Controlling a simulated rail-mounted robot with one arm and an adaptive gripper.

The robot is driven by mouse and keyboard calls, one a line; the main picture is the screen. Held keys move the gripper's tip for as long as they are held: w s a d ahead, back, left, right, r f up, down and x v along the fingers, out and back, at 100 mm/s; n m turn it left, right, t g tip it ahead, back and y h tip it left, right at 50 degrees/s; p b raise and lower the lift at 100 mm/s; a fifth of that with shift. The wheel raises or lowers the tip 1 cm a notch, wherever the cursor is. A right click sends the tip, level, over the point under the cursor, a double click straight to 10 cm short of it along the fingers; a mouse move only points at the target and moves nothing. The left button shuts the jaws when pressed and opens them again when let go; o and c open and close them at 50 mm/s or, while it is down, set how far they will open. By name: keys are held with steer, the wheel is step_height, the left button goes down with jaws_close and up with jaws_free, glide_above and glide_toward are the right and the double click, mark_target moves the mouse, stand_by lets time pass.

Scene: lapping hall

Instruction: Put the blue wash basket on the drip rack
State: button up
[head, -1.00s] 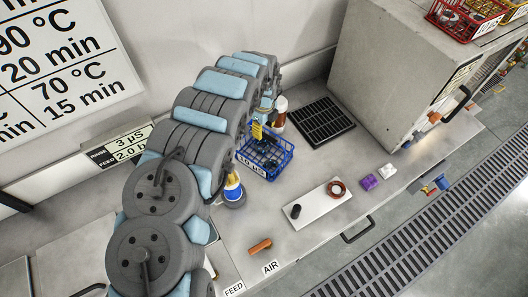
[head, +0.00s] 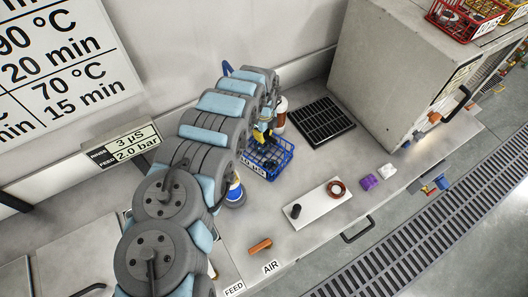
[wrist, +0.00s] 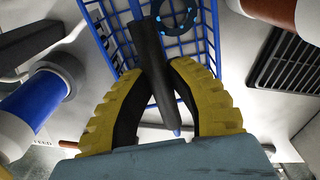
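The blue wash basket (head: 285,160) is a wire basket with a white label and dark contents, standing on the bench. Its blue wires (wrist: 115,35) fill the top of the wrist view, with a dark handle bar (wrist: 158,85) in front. My gripper (wrist: 160,75) has yellow fingers with black inner faces, and their tips close on both sides of that bar. In the head view my gripper (head: 263,135) is at the basket's back left, and my arm hides part of the label. The drip rack (head: 320,121) is a black slatted tray to the right, empty; its slats also show in the wrist view (wrist: 285,60).
A white and brown bottle (head: 281,115) stands between basket and rack. A blue and white bottle (head: 235,190) stands left of the basket. A white plate (head: 319,204) with small parts lies in front. A large grey cabinet (head: 395,75) bounds the rack's right side.

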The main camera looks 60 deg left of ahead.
jaws_close()
steer(key=shift+r, duration=0.15)
steer(key=shift+r, duration=0.55)
steer(key=shift+d, duration=3.9)
step_height(320, 180, up, 14)
steer(key=p, duration=1)
steer(key=shift+w+f+p, duration=0.15)
steer(key=shift+w+p, duration=0.15)
steer(key=shift+p, duration=0.05)
steer(key=shift+w+d, duration=0.1)
steer(key=shift+w, duration=0.05)
